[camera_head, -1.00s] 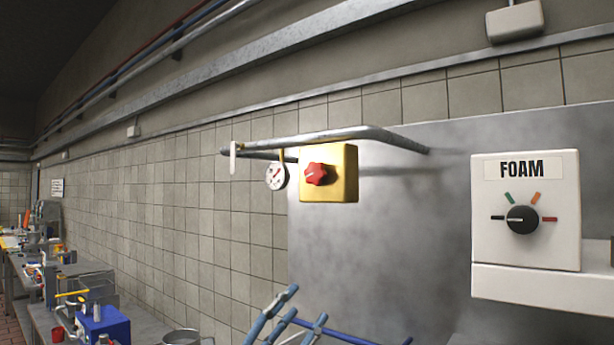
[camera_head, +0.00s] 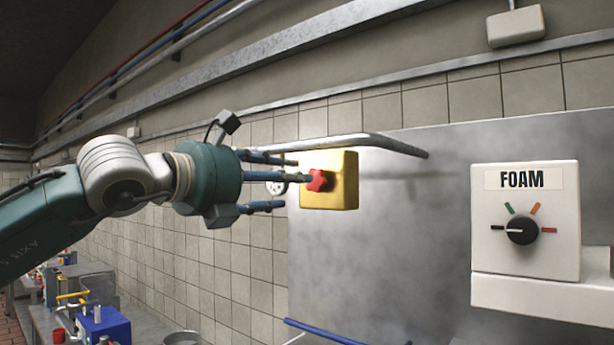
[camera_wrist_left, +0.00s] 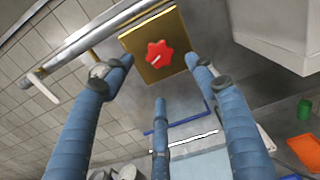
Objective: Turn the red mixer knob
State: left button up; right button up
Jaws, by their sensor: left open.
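The red mixer knob (camera_head: 318,181) is a star-shaped knob on the front of a yellow box (camera_head: 344,180) hung on a metal rail. My left gripper (camera_head: 290,181) reaches in from the left at knob height, its blue fingers spread and pointing at the box. My right gripper is not in view.
A white FOAM box (camera_head: 525,250) with a black dial (camera_head: 522,230) is on the wall at right. The metal rail (camera_head: 372,139) runs just above the yellow box. A round gauge behind my fingers is mostly hidden. A blue machine (camera_head: 104,325) stands on the lower-left counter.

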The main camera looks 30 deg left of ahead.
aim_at(313, 183)
pick_arm(q)
jog(key=w+p, duration=0.3)
jog(key=w, duration=0.4)
jog(key=shift+w+d, duration=0.25)
jog(key=shift+d, duration=0.15)
jog(key=c, duration=0.8)
jog(key=shift+f, duration=0.1)
jog(key=c, duration=0.4)
